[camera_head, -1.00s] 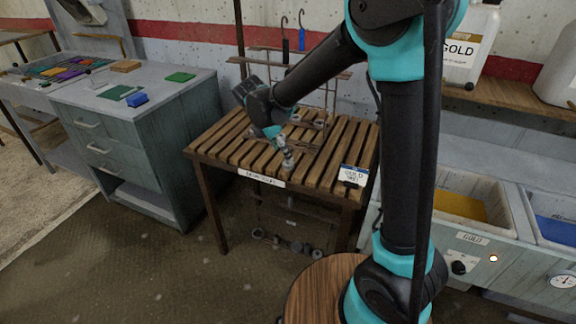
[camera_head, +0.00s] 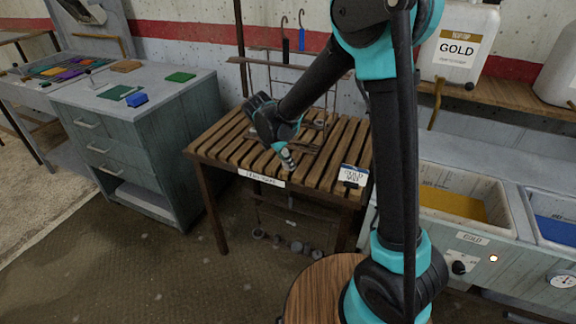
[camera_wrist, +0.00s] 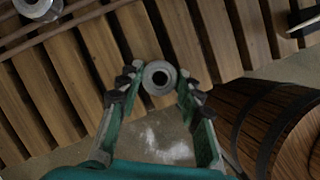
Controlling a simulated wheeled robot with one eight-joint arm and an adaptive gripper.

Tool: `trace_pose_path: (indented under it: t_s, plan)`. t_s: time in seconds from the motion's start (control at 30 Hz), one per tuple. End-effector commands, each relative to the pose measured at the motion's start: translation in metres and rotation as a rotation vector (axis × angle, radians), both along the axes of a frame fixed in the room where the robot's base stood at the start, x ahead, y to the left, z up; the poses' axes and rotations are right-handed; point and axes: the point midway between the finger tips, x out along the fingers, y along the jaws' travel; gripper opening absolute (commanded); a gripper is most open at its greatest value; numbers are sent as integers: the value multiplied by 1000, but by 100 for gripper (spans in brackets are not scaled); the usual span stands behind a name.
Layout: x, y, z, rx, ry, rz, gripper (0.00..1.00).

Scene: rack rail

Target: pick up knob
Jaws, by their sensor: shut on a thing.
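The knob (camera_wrist: 160,77) is a small grey round piece with a dark hole in its middle, seen end-on in the wrist view. My gripper (camera_wrist: 156,84) has its green, dark-padded fingers on either side of it and is shut on it. In the head view my gripper (camera_head: 287,160) points down over the front part of a slatted wooden table (camera_head: 330,170). The knob is small there and hard to separate from the fingertips. I cannot tell whether it touches the slats.
A grey metal piece (camera_wrist: 38,8) lies on the slats at the wrist view's upper left. A wooden barrel (camera_wrist: 280,130) stands beside the table. Thin upright rods rise at the back.

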Motion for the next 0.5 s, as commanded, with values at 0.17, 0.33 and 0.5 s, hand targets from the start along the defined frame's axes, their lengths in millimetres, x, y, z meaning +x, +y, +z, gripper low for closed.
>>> trace_pose_path:
  t_s: [0.17,0.33,0.5]
  plan:
    - [0,0,0,0,0,0,6]
    - [0,0,0,0,0,0,6]
    - [0,0,6,0,0,0,6]
